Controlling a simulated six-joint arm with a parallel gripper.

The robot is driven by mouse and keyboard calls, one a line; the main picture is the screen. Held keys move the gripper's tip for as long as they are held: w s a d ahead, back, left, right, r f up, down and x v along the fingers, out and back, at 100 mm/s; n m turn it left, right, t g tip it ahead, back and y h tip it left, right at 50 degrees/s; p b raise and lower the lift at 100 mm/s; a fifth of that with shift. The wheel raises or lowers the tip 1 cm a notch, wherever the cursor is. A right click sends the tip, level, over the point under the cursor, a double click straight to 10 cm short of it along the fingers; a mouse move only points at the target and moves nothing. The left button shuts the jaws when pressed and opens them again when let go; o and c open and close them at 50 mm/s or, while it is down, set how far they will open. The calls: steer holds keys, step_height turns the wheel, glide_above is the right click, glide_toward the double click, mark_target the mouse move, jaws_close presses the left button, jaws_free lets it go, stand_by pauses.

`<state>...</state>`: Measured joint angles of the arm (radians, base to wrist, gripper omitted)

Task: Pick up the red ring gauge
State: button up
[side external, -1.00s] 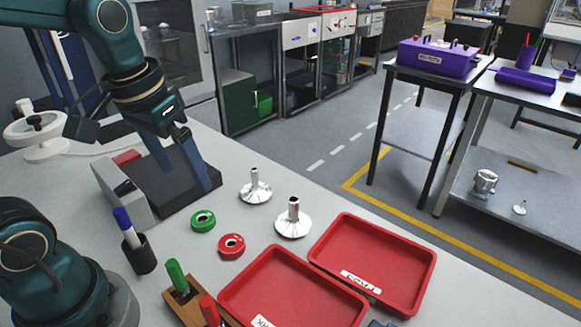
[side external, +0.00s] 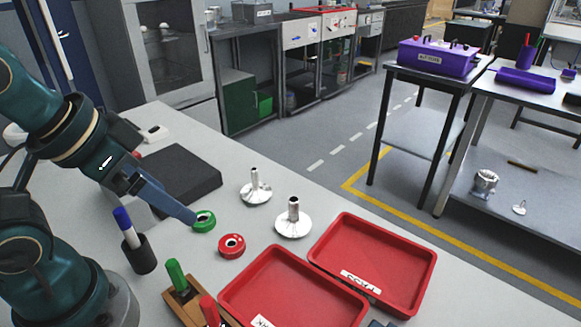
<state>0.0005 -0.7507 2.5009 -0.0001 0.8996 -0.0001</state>
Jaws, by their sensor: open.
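My gripper (side external: 178,209) reaches in from the left, low over the table. Its visible finger ends at the left edge of the green ring; I cannot tell whether it touches. The other finger is mostly hidden. My gripper is open, with nothing seen between its fingers, and is left of the red ring, apart from it.
Two metal flanged parts (side external: 293,218) (side external: 255,188) stand right of the rings. Two red trays (side external: 424,256) (side external: 277,252) lie at the right and front. A pen cup (side external: 139,254) and a wooden rack (side external: 177,302) with red and green handles stand near. A dark block (side external: 180,172) lies behind.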

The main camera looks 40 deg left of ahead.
steer(key=shift+o, duration=0.5)
steer(key=g, duration=0.2)
glide_above(228, 238)
steer(key=s+d, duration=0.1)
step_height(228, 238, down, 5)
steer(key=shift+g, duration=0.7)
step_height(228, 238, down, 4)
steer(key=shift+d+f, duration=0.15)
steer(key=shift+s+f+g, duration=0.2)
steer(key=shift+f+g, duration=0.1)
steer(key=shift+f, duration=0.6)
steer(key=shift+w+f, duration=0.2)
steer(key=shift+f, duration=0.85)
steer(key=shift+w+f, duration=0.15)
steer(key=shift+f, duration=0.9)
